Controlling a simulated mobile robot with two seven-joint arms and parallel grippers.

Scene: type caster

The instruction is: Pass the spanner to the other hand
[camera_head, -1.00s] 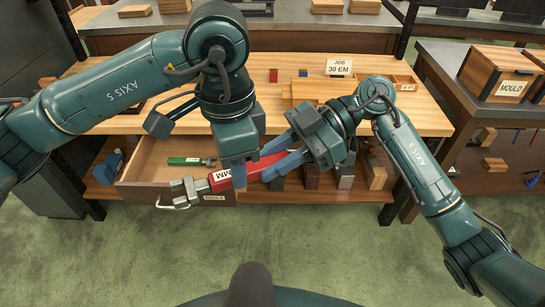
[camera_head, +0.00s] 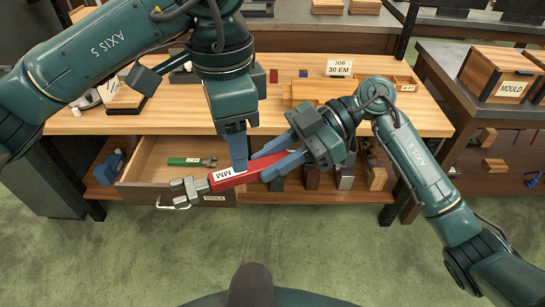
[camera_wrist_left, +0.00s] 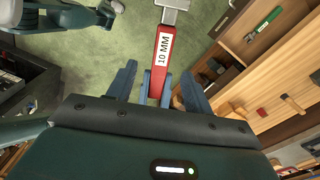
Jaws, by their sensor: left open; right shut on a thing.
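The red spanner (camera_head: 225,180) has a grey head and a white label. It is held in the air in front of the drawer, head to the left. My right gripper (camera_head: 268,166) is shut on its handle end. My left gripper (camera_head: 238,158) is open, its fingers pointing down at the handle just left of the right fingers. In the left wrist view the spanner (camera_wrist_left: 165,45), labelled 10 MM, runs between the open fingers of my left gripper (camera_wrist_left: 158,85) in the picture. I cannot tell whether they touch it.
The open drawer (camera_head: 145,165), marked TOOLS, is behind the spanner and holds a green spanner (camera_head: 190,161). The wooden bench top (camera_head: 425,122) carries a JOB 30 EM card (camera_head: 339,68) and small blocks. A MOULD box (camera_head: 497,75) stands on the right bench. Green floor in front is clear.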

